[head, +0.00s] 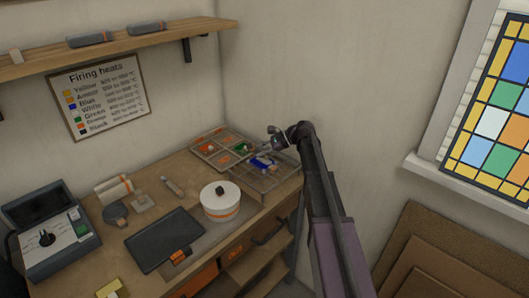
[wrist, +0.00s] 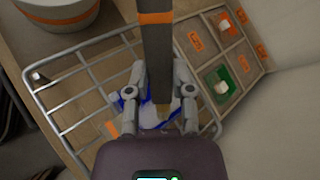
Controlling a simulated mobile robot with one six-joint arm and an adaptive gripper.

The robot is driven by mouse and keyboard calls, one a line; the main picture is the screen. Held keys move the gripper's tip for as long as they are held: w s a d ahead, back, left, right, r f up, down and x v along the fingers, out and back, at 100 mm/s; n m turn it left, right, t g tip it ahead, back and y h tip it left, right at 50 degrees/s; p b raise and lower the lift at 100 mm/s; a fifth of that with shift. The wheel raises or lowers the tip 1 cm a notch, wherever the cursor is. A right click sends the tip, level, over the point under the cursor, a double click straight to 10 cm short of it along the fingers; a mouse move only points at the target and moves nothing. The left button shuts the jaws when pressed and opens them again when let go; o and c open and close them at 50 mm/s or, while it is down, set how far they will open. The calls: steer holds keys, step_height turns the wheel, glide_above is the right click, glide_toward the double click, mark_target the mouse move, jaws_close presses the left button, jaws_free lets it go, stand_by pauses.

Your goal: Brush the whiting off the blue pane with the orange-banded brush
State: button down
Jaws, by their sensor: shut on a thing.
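The blue pane (head: 262,163) lies on a wire rack (head: 285,178) at the right end of the bench. In the wrist view the pane (wrist: 128,99) shows blue edges and a pale, whitish middle, partly hidden by the brush and my gripper. The dark brush (wrist: 155,55) with an orange band runs down the middle of the wrist view. My gripper (wrist: 160,98) is shut on it, over the pane; in the head view my gripper (head: 274,135) is above the rack. Whether the bristles touch the pane cannot be told.
A compartment tray (head: 209,155) with orange labels stands beside the rack. A white lidded pot (head: 220,202) with an orange band is left of the rack. A dark board (head: 164,240), a kiln controller (head: 52,235) and small tools lie farther left. Walls close the corner behind.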

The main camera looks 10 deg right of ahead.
steer(key=shift+w+a, duration=0.25)
steer(key=shift+w, duration=0.1)
steer(key=shift+w, duration=0.1)
steer(key=shift+w+a, duration=0.9)
steer(key=shift+w, duration=0.2)
steer(key=shift+s+d, duration=0.1)
steer(key=shift+s, duration=0.05)
steer(key=shift+s+d, duration=0.85)
steer(key=shift+s, duration=0.2)
steer(key=shift+s, duration=0.15)
steer(key=shift+s+d, duration=0.85)
steer(key=shift+s, duration=0.3)
steer(key=shift+r, duration=0.2)
